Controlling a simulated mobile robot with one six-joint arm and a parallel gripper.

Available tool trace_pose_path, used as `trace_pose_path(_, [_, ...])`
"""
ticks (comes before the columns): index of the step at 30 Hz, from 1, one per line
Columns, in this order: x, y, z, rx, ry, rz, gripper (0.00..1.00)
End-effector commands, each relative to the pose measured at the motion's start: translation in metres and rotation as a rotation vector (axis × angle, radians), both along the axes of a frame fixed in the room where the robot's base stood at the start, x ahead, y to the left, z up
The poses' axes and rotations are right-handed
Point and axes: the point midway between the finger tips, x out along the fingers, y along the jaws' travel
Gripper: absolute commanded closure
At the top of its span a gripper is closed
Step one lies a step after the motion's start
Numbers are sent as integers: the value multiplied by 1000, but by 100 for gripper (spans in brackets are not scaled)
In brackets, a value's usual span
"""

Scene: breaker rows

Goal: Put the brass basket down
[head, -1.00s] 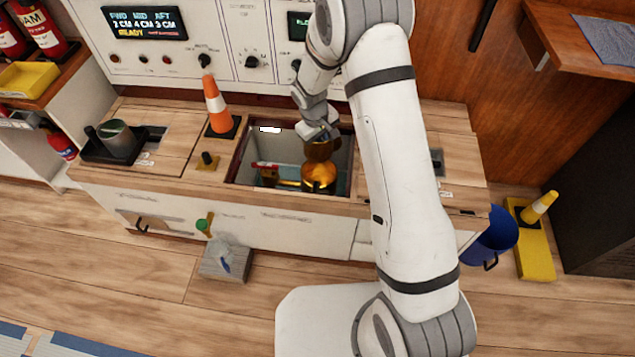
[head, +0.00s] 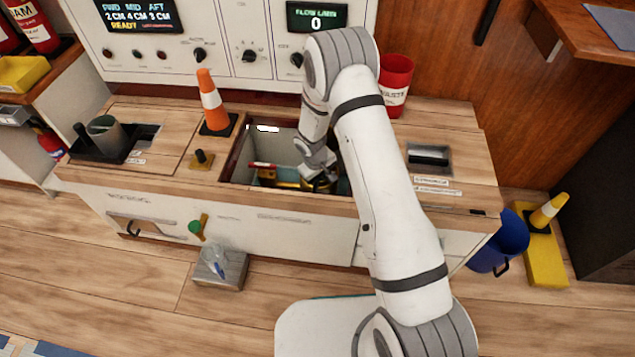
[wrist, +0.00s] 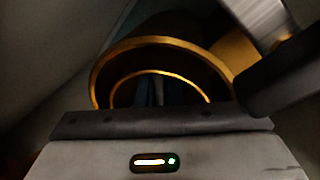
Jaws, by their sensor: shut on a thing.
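My gripper (head: 320,180) is down inside the open well (head: 237,160) in the wooden counter. In the wrist view the brass basket (wrist: 165,42) shows as a round, hollow body with a bright golden rim, close in front of the gripper. A dark finger (wrist: 285,80) lies against its right side, and the gripper is shut on it. In the head view my gripper and wrist hide nearly all of the basket. The rounded brass housing in the well is also hidden there. I cannot tell whether the basket touches anything below it.
A red-handled part (head: 263,166) and yellow pipework lie left of my gripper in the well. An orange cone (head: 211,105) and a small black knob (head: 201,157) stand left of the opening. A red bin (head: 395,85) stands behind my arm. The well walls are close around the gripper.

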Motion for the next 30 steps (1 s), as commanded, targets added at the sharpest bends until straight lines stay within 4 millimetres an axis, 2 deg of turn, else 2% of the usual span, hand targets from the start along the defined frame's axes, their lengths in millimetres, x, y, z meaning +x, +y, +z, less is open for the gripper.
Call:
trace_pose_path(1, [1,0,-7,1,-1,0,100])
trace_pose_path(12, [1,0,-11,0,-2,-1,100])
trace_pose_path(13, [1,0,-10,1,-1,-1,92])
trace_pose_path(20, [1,-1,-10,1,-1,-2,73])
trace_pose_path(26, [1,-1,-9,1,-1,-2,72])
trace_pose_path(30, [0,0,3,0,-3,-2,72])
